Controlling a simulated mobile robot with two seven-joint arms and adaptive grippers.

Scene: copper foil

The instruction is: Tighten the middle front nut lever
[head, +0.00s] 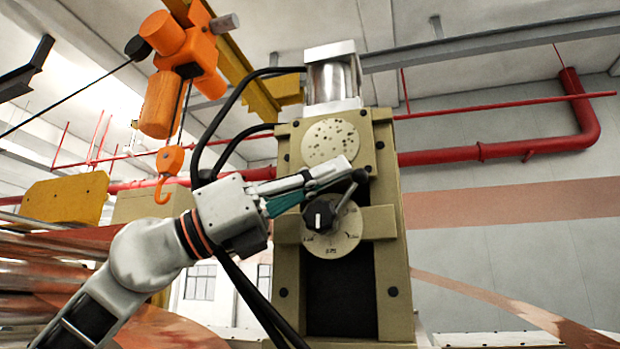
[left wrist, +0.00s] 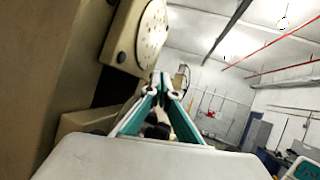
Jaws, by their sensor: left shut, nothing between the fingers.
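My right gripper is not in view.
A round spotted plate (head: 330,142) sits above the dial, with a metal cylinder (head: 333,82) on top of the housing. Black hoses (head: 222,125) loop behind my left arm. An orange hoist with a hook (head: 163,190) hangs at left. Open room lies right of the housing.

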